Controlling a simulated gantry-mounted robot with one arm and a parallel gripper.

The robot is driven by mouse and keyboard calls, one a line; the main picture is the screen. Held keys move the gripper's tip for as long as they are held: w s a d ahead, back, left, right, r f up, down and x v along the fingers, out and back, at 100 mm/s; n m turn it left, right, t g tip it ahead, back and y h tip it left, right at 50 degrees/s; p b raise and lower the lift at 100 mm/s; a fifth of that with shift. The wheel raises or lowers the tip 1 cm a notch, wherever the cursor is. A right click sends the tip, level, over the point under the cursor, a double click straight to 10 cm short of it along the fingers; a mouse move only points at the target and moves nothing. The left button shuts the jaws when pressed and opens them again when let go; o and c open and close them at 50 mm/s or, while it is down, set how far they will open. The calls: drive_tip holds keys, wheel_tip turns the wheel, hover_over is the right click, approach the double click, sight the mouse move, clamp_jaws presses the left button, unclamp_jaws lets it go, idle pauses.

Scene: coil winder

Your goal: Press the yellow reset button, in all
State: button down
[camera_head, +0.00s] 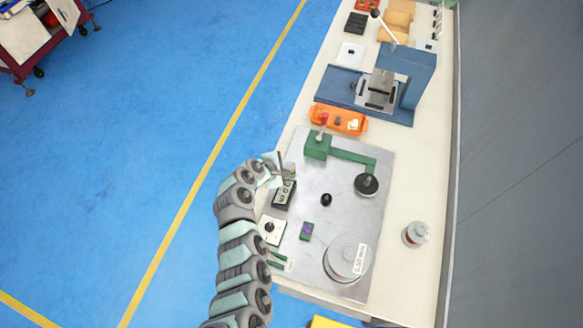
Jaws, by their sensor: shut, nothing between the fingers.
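My gripper (285,170) is at the upper left of the coil winder's grey base plate (335,210), at the far end of the counter. It looks shut and holds nothing visible. The counter (284,194) is a dark box with a pale digit display, just below the fingertips in the picture. I cannot clearly make out the yellow reset button; a small yellowish patch shows right at the fingertips. The gripper hides part of that area, and I cannot tell whether it touches anything.
A green bracket with an arm (345,155), a black knob (326,199) and a large grey disc (347,258) stand on the plate. An orange tray (355,124) and a blue press (405,68) are beyond. A spool (416,234) stands right; the bench there is mostly clear.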

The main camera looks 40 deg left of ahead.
drive_tip(key=shift+r+p, duration=0.55)
drive_tip(key=shift+r, duration=0.25)
drive_tip(key=shift+r, duration=0.1)
wheel_tip(320, 180, up, 5)
drive_tip(key=p, duration=0.4)
idle(0.5)
